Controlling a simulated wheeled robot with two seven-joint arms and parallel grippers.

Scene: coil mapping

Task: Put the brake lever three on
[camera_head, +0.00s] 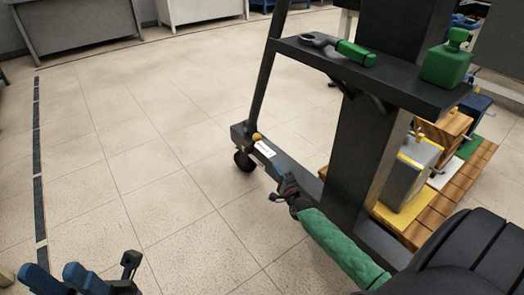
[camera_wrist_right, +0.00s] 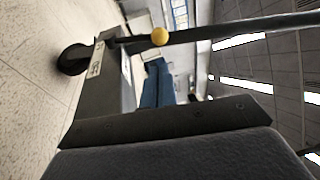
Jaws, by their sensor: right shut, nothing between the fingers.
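The brake lever shows as a yellow ball knob (camera_head: 257,136) at the end of the cart's dark base, above a wheel. The knob also shows in the right wrist view (camera_wrist_right: 159,37), just beyond my fingertips. Whether it is up or down I cannot tell. My right gripper (camera_head: 278,172) is beside the base, short of the knob and apart from it. Its blue fingers are together and empty in the right wrist view (camera_wrist_right: 158,82). My left gripper (camera_head: 56,272) is at the bottom left, its blue fingers apart and nothing visible between them.
The cart base (camera_head: 285,165) carries white labels, and a black wheel (camera_head: 244,160) stands under its end. A wooden pallet (camera_head: 458,190) is at right. The floor at left is clear.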

